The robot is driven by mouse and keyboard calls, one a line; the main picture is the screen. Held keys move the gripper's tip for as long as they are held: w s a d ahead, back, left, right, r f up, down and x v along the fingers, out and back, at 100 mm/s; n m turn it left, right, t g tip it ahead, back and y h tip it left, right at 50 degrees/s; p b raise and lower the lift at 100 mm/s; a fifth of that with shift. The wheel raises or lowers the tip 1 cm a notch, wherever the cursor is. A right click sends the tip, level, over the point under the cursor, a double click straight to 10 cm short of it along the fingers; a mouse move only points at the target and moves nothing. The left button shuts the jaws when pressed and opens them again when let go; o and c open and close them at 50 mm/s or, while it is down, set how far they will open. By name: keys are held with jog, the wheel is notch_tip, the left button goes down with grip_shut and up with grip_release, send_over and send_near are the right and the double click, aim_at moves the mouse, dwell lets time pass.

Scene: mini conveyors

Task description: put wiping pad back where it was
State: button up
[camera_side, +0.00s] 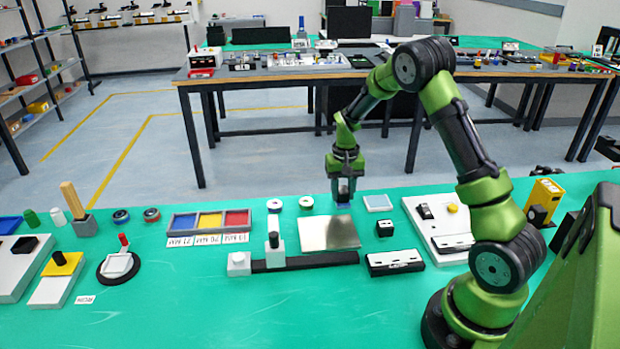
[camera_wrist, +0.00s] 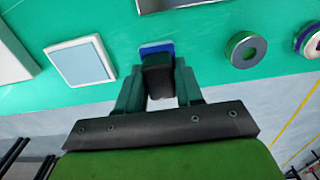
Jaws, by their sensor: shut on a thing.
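The wiping pad (camera_wrist: 158,82) is a dark block with a blue and white underside. In the wrist view it sits between the two fingers of my gripper (camera_wrist: 158,95), which is shut on it. In the side view my gripper (camera_side: 343,182) points down near the back edge of the green table, behind the metal plate. The pad's lower part is small there, and I cannot tell whether it touches the table. A white-rimmed square with a pale blue-grey face (camera_side: 378,202) lies to the right of my gripper; it also shows at left in the wrist view (camera_wrist: 82,62).
The shiny metal plate (camera_side: 328,232) lies in front of my gripper. Two ring-shaped parts (camera_side: 274,205) lie to the left, with a tray of blue, yellow and red compartments (camera_side: 177,222) beyond. A black cube (camera_side: 385,229) and a white panel (camera_side: 437,215) stand to the right.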

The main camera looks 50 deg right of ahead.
aim_at(343, 189)
jog(key=o, duration=1)
notch_tip(343, 189, up, 12)
jog(key=s+a+r+n+t, duration=0.25)
jog(key=s+a+r, duration=0.25)
jog(key=a+r, duration=0.6)
jog(key=s+a+n+t+y, duration=0.2)
jog(key=s+a+t, duration=0.2)
jog(key=s+a, duration=0.7)
jog(key=shift+s+a+t, duration=0.35)
jog(key=shift+s, duration=0.2)
jog(key=shift+n, duration=0.25)
